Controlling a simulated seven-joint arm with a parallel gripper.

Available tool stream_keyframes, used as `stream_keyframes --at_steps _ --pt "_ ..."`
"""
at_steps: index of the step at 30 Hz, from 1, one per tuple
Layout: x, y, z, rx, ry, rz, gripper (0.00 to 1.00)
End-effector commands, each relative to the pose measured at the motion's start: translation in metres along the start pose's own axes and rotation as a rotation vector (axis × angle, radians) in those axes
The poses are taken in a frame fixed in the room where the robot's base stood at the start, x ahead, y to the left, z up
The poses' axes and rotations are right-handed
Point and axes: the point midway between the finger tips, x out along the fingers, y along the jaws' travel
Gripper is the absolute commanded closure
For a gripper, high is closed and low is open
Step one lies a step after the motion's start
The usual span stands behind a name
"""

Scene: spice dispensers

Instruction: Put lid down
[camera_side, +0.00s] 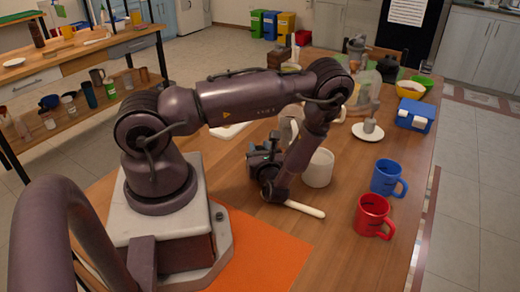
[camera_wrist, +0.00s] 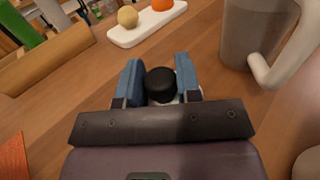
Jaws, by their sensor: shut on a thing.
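My gripper (camera_wrist: 159,78) is shut on a round black knob (camera_wrist: 160,85) between its two blue fingers in the wrist view. I take the knob as the top of the lid; a little white shows beside and below it, and the rest is hidden by my gripper. In the side view my gripper (camera_side: 262,160) is low over the wooden table, just left of a white pot (camera_side: 318,168). The lid cannot be made out in the side view. I cannot tell whether the lid touches the table.
A white tray (camera_wrist: 146,34) carries a yellowish round item (camera_wrist: 128,16) and an orange one (camera_wrist: 162,4). A grey mug (camera_wrist: 248,32) with a pale handle stands right. Red (camera_side: 371,215) and blue (camera_side: 385,178) mugs stand near the table's right edge. An orange mat (camera_side: 265,255) lies in front.

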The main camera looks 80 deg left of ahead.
Motion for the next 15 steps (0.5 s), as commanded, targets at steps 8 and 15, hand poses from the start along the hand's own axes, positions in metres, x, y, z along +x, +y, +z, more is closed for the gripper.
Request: stream_keyframes --at_steps 8,15 --pt "0.000 0.000 -0.005 0.000 -0.001 -0.001 0.91" --pt "0.000 0.000 -0.013 0.000 0.003 -0.001 0.91"
